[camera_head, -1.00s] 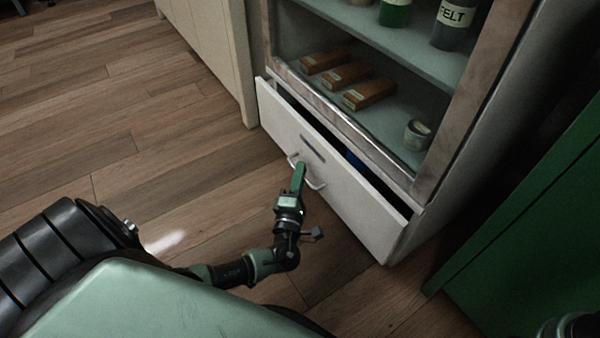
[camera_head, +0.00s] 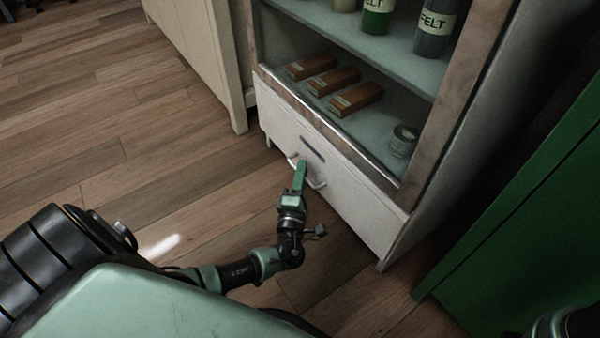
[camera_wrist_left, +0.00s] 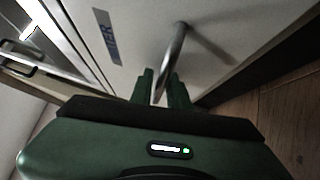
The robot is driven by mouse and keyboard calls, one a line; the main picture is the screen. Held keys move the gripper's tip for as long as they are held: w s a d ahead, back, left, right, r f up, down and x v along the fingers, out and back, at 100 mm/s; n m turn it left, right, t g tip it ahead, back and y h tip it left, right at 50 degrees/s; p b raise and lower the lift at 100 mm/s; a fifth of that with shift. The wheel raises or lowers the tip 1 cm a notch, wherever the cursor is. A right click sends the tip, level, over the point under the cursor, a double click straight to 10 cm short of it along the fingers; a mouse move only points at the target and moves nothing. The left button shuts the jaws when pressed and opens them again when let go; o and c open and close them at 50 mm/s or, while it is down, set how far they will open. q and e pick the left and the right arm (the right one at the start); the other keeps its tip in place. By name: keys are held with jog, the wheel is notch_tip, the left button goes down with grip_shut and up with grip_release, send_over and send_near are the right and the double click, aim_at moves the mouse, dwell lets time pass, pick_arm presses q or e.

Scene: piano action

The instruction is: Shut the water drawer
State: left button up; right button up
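The white drawer (camera_head: 350,197) is at the bottom of the cabinet. Its front sits flush with the cabinet, with no open gap showing above it. It has a bow handle (camera_head: 318,184) and a small label, seen in part in the left wrist view (camera_wrist_left: 107,37). My left gripper (camera_head: 301,168) is at the handle. In the left wrist view its two green fingers (camera_wrist_left: 160,86) stand on either side of the handle bar (camera_wrist_left: 172,62). Whether they press on the bar is hard to tell. My right gripper is not in view.
Above the drawer, a shelf holds several brown boxes (camera_head: 333,80) and a round tin (camera_head: 404,141). Bottles (camera_head: 378,16) stand higher up. A green panel (camera_head: 510,220) is at the right. The wooden floor (camera_head: 110,130) at the left is clear.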

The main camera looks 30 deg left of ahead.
pick_arm(q)
jog(key=shift+s+d, duration=0.1)
jog(key=p+v, duration=0.3)
jog(key=v, duration=0.4)
jog(key=shift+s+p, duration=0.25)
jog(key=shift+p, duration=0.15)
jog(key=shift+s+d+f, duration=0.1)
